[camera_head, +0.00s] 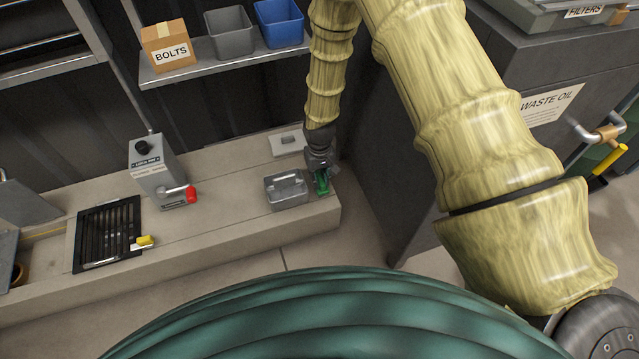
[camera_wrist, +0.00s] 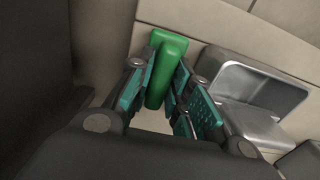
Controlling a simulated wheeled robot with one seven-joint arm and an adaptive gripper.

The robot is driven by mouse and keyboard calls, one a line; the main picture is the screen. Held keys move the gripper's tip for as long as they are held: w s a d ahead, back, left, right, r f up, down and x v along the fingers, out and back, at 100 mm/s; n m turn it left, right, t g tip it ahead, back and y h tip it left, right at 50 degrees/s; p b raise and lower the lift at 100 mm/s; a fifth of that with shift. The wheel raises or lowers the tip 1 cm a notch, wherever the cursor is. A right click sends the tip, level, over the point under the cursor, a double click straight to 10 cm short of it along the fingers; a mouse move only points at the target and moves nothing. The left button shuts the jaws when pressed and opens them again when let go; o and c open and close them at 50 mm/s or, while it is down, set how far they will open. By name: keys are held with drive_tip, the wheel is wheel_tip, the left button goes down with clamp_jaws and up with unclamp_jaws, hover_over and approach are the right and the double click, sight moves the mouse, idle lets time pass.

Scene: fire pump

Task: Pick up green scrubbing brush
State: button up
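The green scrubbing brush (camera_wrist: 165,68) is between the teal-padded fingers of my gripper (camera_wrist: 165,88) in the wrist view. The finger pads lie close along both sides of the brush; I cannot tell whether they press on it. In the head view my gripper (camera_head: 320,168) points down over the right end of the concrete ledge. The green brush (camera_head: 322,183) shows just below it, partly hidden by the fingers. Whether the brush rests on the ledge or is raised is not clear.
A grey metal box (camera_head: 287,190) stands just left of the brush, and in the wrist view a metal tray (camera_wrist: 262,85) lies close to the right finger. A dark waste oil cabinet (camera_head: 400,180) rises to the right.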

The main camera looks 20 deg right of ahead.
sight(320, 177)
clamp_jaws()
drive_tip(key=shift+r, duration=0.15)
wheel_tip(320, 177, up, 10)
drive_tip(key=p, duration=0.4)
